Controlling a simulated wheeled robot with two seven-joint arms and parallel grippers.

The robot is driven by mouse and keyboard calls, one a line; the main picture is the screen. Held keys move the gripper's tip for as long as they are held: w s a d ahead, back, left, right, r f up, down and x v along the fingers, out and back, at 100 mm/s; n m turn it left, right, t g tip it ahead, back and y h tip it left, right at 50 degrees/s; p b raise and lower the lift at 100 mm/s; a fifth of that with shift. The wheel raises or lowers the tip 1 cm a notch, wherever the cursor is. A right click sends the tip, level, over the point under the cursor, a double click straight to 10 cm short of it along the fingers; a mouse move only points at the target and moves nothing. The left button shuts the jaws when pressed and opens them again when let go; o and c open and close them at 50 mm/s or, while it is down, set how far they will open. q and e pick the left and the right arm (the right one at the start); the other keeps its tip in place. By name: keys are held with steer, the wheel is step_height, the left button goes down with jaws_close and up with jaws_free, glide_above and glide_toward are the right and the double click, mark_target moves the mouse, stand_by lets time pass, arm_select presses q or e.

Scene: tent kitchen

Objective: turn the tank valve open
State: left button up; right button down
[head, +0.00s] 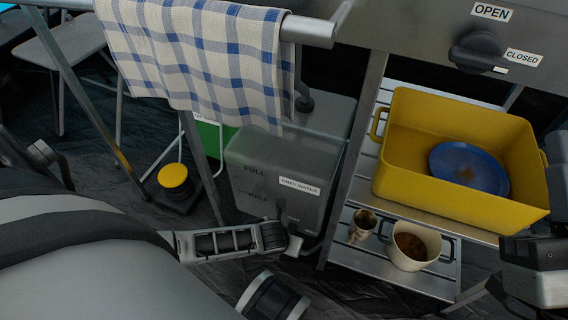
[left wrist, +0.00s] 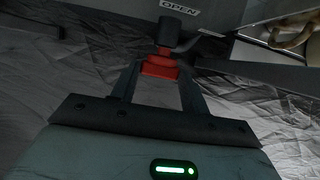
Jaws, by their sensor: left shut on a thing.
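The grey water tank (head: 262,165) stands under the counter, marked FULL, HALF and GREY WATER. In the left wrist view, a red valve handle (left wrist: 160,66) sits under a dark valve body (left wrist: 176,33), with an OPEN label (left wrist: 180,8) above. My left gripper (left wrist: 160,73) is shut on the red handle, one finger at each side. In the head view my left arm reaches the tank's lower front and hides the handle. Part of my right arm shows at the right edge; its fingers cannot be made out.
A yellow tub (head: 403,160) with a blue plate (head: 468,167) stands on the upper shelf. Two cups, one a cream mug (head: 430,246), stand below. A black knob (head: 480,50) is on the counter panel. A checked towel (head: 200,50) hangs above the tank. A yellow cap (head: 173,176) is left.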

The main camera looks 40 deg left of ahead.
arm_select(q)
steer(key=shift+a, duration=0.1)
arm_select(e)
steer(key=shift+w, duration=0.1)
arm_select(q)
steer(key=shift+a+r+h+p, duration=0.1)
steer(key=shift+a+h+p, duration=0.1)
steer(key=shift+h+p, duration=0.4)
steer(key=shift+a+t+h, duration=0.1)
steer(key=shift+t+h, duration=0.2)
steer(key=shift+a+f+h, duration=0.1)
steer(key=shift+f+h, duration=0.1)
steer(key=shift+h, duration=0.1)
steer(key=shift+s+a+f+n+t+h+b, duration=0.1)
steer(key=shift+a+n+t+h+b, duration=0.15)
steer(key=shift+h+b, duration=0.55)
steer(key=shift+s+a+f+n+t+h+b, duration=0.1)
steer(key=shift+n+t+h+b, duration=0.3)
steer(key=shift+h, duration=0.7)
arm_select(e)
steer(key=shift+s+a+r+n+g+y, duration=0.1)
steer(key=shift+s+r+n+y, duration=0.1)
steer(key=shift+n+y, duration=0.25)
steer(key=shift+s+d+r+n+g+y, duration=0.1)
steer(key=shift+s+r+n+y, duration=0.2)
steer(key=shift+n, duration=0.2)
steer(key=shift+s+a+r+n+g+y, duration=0.1)
steer(key=shift+r+n+y, duration=0.05)
steer(key=shift+n+y, duration=0.3)
